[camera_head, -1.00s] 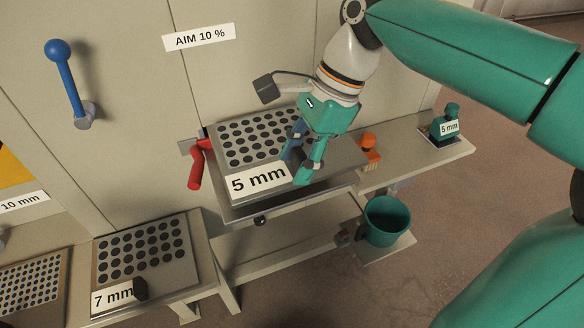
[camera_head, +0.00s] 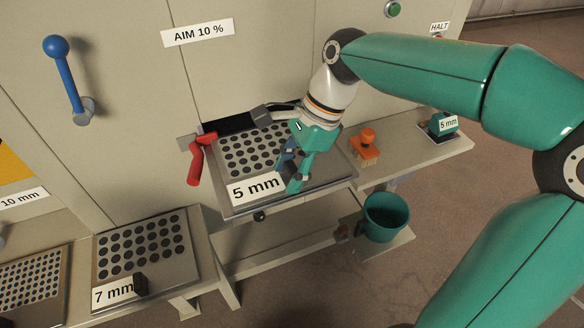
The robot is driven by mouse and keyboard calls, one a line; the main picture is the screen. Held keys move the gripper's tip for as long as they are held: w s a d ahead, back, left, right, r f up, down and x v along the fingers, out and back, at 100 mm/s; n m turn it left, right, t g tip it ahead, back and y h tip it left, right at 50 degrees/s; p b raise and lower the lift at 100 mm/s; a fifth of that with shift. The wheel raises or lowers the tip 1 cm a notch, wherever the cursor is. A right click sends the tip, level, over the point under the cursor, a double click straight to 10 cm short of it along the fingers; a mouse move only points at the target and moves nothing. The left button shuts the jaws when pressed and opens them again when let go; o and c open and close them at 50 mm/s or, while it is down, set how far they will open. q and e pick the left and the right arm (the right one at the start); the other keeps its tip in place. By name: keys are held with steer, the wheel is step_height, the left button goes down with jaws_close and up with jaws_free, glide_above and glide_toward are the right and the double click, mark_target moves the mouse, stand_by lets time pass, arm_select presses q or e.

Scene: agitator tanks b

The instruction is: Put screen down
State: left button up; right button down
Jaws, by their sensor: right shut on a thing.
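The 5 mm screen (camera_head: 250,156) is a grey plate with rows of dark round holes and a white "5 mm" label on its front edge. It lies flat or nearly flat over the bench shelf at the middle, in front of a dark slot (camera_head: 228,127) in the cabinet. I cannot tell whether it fully rests on the surface below. My right gripper (camera_head: 296,184) is shut on the screen's front edge, just right of the label, and hides part of the plate's right side. My left gripper is not in view.
A red handle (camera_head: 197,160) stands close at the screen's left. An orange brush (camera_head: 366,148) and a teal 5 mm block (camera_head: 443,125) are to the right. A teal bucket (camera_head: 385,216) sits lower right. The 7 mm screen (camera_head: 150,245) lies lower left.

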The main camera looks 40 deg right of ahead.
steer(key=c, duration=0.6)
jaws_free()
steer(key=shift+f, duration=0.1)
steer(key=shift+r, duration=0.2)
steer(key=p+v, duration=0.1)
steer(key=v, duration=1)
steer(key=shift+s+d+r+p, duration=0.1)
steer(key=shift+d+r+p, duration=0.05)
steer(key=shift+r+p, duration=0.25)
